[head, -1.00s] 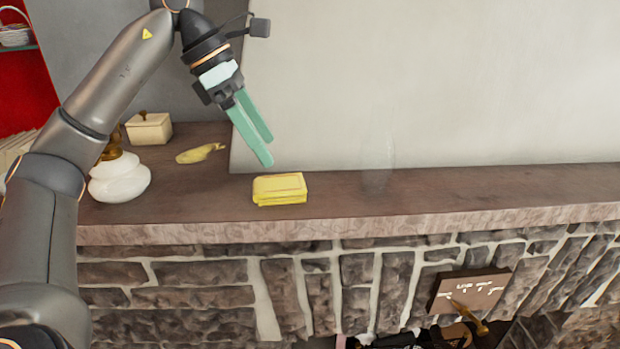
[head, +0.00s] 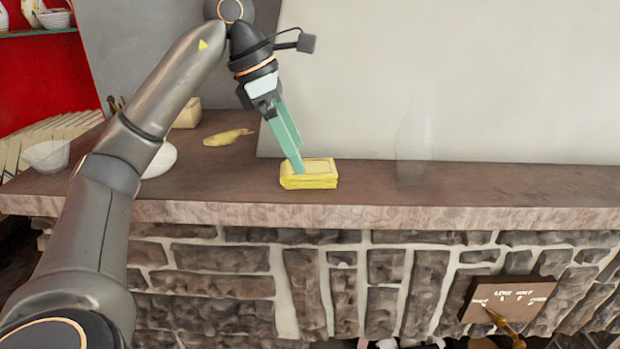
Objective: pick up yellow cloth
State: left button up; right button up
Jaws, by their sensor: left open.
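The yellow cloth (head: 312,181) looks like a neat folded block. It lies flat on the brown stone-edged mantel, near its front edge. My left gripper (head: 296,166) comes down from above with its two green fingers, tips at the left and back part of the cloth. The fingers are open and nearly overlap in this view. I cannot tell whether the tips touch the cloth or hover just over it. My right gripper is not in view.
A crumpled yellow thing (head: 228,137) lies further back left on the mantel (head: 480,182). A cream box (head: 188,113) and a white pot (head: 160,161) are partly behind my arm. A clear glass vase (head: 413,155) stands right of the cloth. A pale panel (head: 460,80) rises behind.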

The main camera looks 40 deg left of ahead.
aim_at(310, 173)
pick_arm(q)
jog(key=x, duration=0.3)
jog(key=shift+w+f, duration=0.15)
jog(key=shift+f, duration=0.15)
jog(key=c, duration=1.2)
jog(key=shift+r, duration=0.15)
jog(key=shift+c, duration=0.2)
